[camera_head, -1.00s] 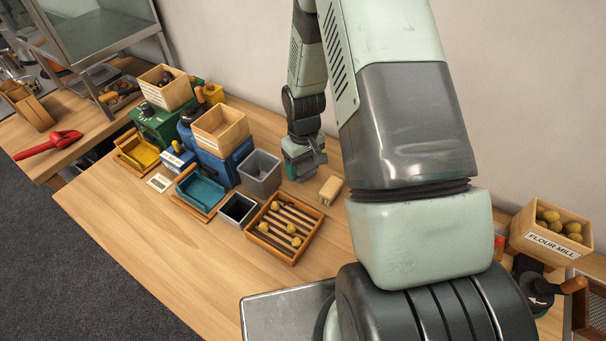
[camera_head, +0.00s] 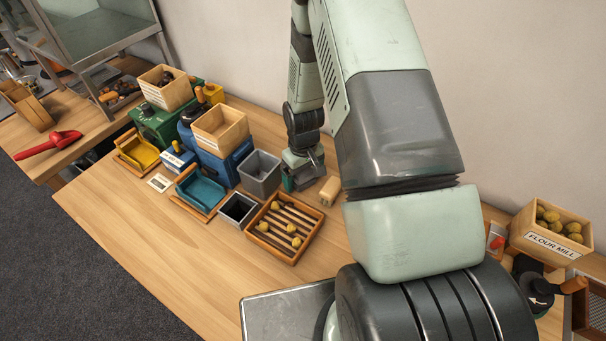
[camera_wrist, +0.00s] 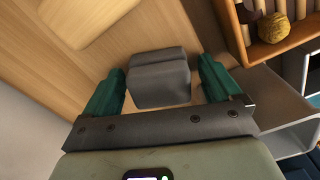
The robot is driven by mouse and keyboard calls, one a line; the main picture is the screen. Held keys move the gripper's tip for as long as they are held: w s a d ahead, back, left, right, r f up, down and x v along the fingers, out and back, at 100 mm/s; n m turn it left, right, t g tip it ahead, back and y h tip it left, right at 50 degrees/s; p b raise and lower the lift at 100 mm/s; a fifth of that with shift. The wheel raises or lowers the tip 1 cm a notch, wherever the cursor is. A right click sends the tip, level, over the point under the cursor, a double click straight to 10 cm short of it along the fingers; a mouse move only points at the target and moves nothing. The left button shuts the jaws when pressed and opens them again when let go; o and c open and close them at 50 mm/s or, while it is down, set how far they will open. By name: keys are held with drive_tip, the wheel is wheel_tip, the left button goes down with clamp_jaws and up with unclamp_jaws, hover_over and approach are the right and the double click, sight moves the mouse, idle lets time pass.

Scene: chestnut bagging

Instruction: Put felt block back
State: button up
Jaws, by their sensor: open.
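The grey felt block (camera_wrist: 158,88) lies on the wooden tabletop in the wrist view. My gripper (camera_wrist: 161,66) is open, with one green finger on each side of the block. A narrow gap shows on both sides, so the fingers are around the block and not closed on it. In the head view my gripper (camera_head: 303,178) is low over the table, behind the wooden tray. I cannot make out the felt block there; my gripper seems to hide it.
A pale wooden block (camera_head: 330,190) lies just right of my gripper. A grey bin (camera_head: 260,172) stands close on its left. The slatted tray (camera_head: 286,228) with several yellowish balls is in front. The front left tabletop is clear.

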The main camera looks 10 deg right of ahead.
wheel_tip(320, 180, up, 12)
wheel_tip(320, 180, up, 11)
drive_tip(key=t, duration=0.1)
hover_over(305, 175)
drive_tip(key=s+r+m+t, duration=0.2)
drive_tip(key=s+r, duration=0.4)
drive_tip(key=r, duration=0.5)
drive_tip(key=s+r+m+t, duration=0.1)
drive_tip(key=s+r, duration=0.3)
drive_tip(key=s, duration=0.4)
drive_tip(key=s+a+r+m+t, duration=0.1)
drive_tip(key=s+r, duration=0.4)
drive_tip(key=s, duration=0.3)
drive_tip(key=shift+s+r+t, duration=0.2)
drive_tip(key=shift+r+t, duration=0.1)
